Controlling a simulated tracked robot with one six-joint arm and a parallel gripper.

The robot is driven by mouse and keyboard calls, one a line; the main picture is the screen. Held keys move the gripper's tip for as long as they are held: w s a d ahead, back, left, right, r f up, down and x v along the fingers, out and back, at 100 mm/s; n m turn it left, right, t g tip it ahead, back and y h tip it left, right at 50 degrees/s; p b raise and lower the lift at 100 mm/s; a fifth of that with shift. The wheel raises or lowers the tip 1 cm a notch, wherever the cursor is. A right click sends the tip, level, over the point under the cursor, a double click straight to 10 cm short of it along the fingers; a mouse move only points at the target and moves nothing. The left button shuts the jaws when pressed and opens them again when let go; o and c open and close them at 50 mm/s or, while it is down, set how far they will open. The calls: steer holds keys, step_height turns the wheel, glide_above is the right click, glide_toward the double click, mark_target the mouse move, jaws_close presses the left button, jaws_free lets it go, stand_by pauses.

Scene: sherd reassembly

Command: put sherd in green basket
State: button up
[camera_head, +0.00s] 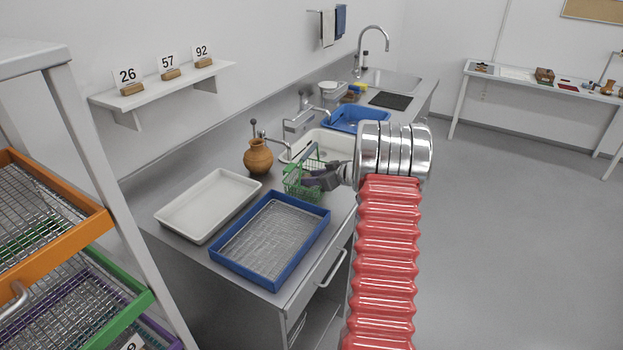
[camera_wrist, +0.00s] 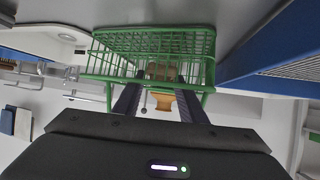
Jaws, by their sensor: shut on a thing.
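The green wire basket (camera_head: 293,185) stands on the counter beside the brown vase, and its mesh fills the top middle of the wrist view (camera_wrist: 110,58). My gripper (camera_head: 308,184) is at the basket's right side, its dark fingers pointing left. In the wrist view my gripper (camera_wrist: 160,82) has its fingers a little apart at the basket's mesh, shut on a brown piece that looks like the sherd (camera_wrist: 161,72). Mesh partly covers this piece, so I cannot tell whether it is inside the basket. The sherd is hidden in the head view.
The brown vase (camera_head: 258,157) stands behind the basket. A white tray (camera_head: 183,222) and a blue-rimmed mesh tray (camera_head: 241,272) lie in front. A white basin (camera_head: 338,143) and a blue tub (camera_head: 372,119) are farther back. A rack with an orange tray (camera_head: 75,238) stands at left.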

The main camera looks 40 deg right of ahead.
steer(key=shift+s+f, duration=0.1)
steer(key=shift+f, duration=0.25)
steer(key=shift+f, duration=0.25)
steer(key=o, duration=1.1)
steer(key=shift+s+f, duration=0.15)
steer(key=shift+f, duration=0.05)
steer(key=shift+a+r, duration=0.1)
steer(key=shift+r, duration=0.05)
steer(key=shift+r, duration=0.3)
steer(key=v, duration=0.8)
steer(key=r+v, duration=0.1)
steer(key=v, duration=0.3)
steer(key=shift+r, duration=0.1)
steer(key=shift+w, duration=0.25)
